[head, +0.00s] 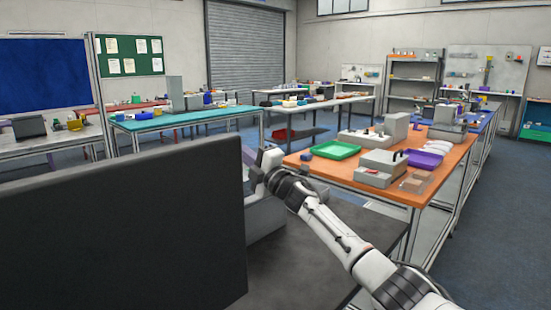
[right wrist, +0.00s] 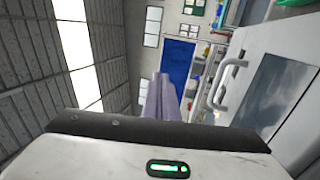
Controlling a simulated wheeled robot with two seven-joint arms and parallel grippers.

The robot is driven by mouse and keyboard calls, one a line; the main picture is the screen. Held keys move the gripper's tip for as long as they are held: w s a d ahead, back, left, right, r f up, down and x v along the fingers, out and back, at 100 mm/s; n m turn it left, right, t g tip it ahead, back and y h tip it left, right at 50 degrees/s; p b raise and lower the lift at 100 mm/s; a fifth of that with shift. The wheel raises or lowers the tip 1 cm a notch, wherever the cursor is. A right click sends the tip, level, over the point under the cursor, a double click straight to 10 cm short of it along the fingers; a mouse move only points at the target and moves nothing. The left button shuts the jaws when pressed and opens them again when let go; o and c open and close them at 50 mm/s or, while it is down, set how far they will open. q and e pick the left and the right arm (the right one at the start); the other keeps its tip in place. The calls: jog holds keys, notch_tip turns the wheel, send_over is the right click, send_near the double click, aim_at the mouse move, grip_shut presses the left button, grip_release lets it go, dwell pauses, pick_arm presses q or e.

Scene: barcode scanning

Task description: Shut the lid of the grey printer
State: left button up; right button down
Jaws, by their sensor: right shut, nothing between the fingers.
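A light grey panel with a handle and a dark window (right wrist: 265,85) fills the right side of the right wrist view; it looks like part of the grey printer. In the head view a grey body (head: 264,218) shows low behind a large dark upright panel, mostly hidden by it. I cannot tell whether that dark panel is the printer's lid. My right gripper (head: 262,165) is up by the dark panel's right edge. Its fingers (right wrist: 164,85) are shut and empty, beside the handled panel in the wrist view, with a gap between them. My left gripper is out of view.
The large dark panel (head: 110,240) blocks the left foreground. A dark tabletop (head: 320,270) lies below my right arm. Beyond it an orange table (head: 385,178) holds a green tray (head: 335,150), a purple tray (head: 425,158) and grey devices. Floor is open at the right.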

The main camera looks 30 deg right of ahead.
jog(key=shift+w+a+f+g+h+p, duration=0.15)
jog(key=shift+w+a+f+g+p, duration=0.1)
jog(key=shift+w+f+g+p, duration=0.5)
jog(key=shift+w+a+f+g+h+p, duration=0.2)
jog(key=shift+w+f+g+p, duration=0.15)
jog(key=shift+w+f+p, duration=0.65)
jog(key=shift+w+a+f+g+h+p, duration=0.25)
jog(key=shift+w+f+g+p, duration=0.5)
jog(key=shift+f+g, duration=0.2)
